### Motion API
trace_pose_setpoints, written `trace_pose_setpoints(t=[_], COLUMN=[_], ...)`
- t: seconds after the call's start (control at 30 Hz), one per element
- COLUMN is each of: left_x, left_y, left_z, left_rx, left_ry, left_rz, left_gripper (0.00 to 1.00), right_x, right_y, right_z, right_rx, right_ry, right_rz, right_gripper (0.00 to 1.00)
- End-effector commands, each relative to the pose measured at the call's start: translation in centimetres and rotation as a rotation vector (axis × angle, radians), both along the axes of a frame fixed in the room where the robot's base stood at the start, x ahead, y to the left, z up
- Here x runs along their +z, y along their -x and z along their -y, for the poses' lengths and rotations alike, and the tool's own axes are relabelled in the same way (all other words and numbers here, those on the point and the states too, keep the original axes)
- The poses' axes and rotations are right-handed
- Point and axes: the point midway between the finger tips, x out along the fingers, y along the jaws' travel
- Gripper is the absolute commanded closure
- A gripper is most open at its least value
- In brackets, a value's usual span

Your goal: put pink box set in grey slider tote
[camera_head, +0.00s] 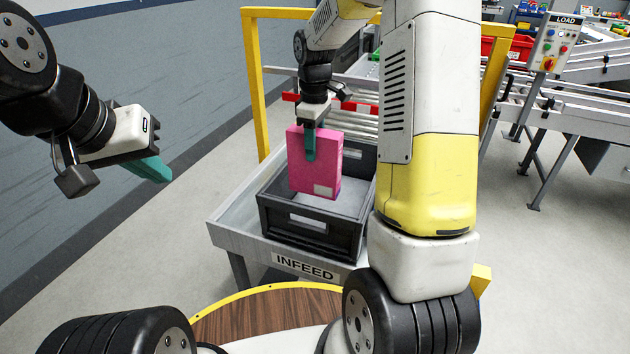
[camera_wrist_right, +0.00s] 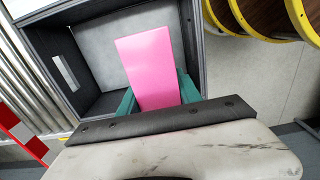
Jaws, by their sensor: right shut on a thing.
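The pink box set (camera_head: 314,178) hangs upright over the dark grey slider tote (camera_head: 287,218), with a white label on its lower front. My right gripper (camera_head: 310,143) is shut on its upper part. In the right wrist view the pink box (camera_wrist_right: 148,67) sits between the teal fingers (camera_wrist_right: 158,98), above the tote's pale floor. The tote (camera_wrist_right: 52,70) is otherwise bare where I can see it. How far the box's bottom is above the tote floor is unclear. My left gripper (camera_head: 150,168) is away to the left over the floor; its finger gap does not show clearly.
The tote stands on a metal INFEED table (camera_head: 306,267) with rollers behind it. A yellow frame (camera_head: 253,85) rises around it. A LOAD control panel (camera_head: 556,43) and conveyors stand at right. A red bin (camera_head: 494,49) shows behind. The floor at left is clear.

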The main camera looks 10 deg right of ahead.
Motion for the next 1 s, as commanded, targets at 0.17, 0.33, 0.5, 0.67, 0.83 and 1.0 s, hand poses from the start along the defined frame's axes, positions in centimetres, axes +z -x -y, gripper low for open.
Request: trace_pose_setpoints(t=[0.17, 0.33, 0.5, 0.67, 0.83, 1.0], left_x=[0.0, 0.0, 0.0, 0.0, 0.0, 0.0], left_y=[0.0, 0.0, 0.0, 0.0, 0.0, 0.0], left_z=[0.0, 0.0, 0.0, 0.0, 0.0, 0.0], left_rx=[0.0, 0.0, 0.0, 0.0, 0.0, 0.0], left_ry=[0.0, 0.0, 0.0, 0.0, 0.0, 0.0], left_rz=[0.001, 0.0, 0.0, 0.0, 0.0, 0.0], left_gripper=[1.0, 1.0, 1.0, 1.0, 1.0, 1.0], right_x=[-2.4, -5.1, -8.1, -9.3, -11.2, -12.9], right_y=[0.1, 0.2, 0.2, 0.1, 0.1, 0.1], right_z=[0.0, 0.0, 0.0, 0.0, 0.0, 0.0], right_rx=[-0.001, -0.001, 0.0, 0.0, 0.0, 0.0], right_ry=[-0.001, -0.001, -0.001, -0.001, 0.0, -0.001], right_rz=[-0.001, -0.003, -0.003, 0.001, -0.001, 0.001], right_gripper=[1.0, 1.0, 1.0, 1.0, 1.0, 1.0])
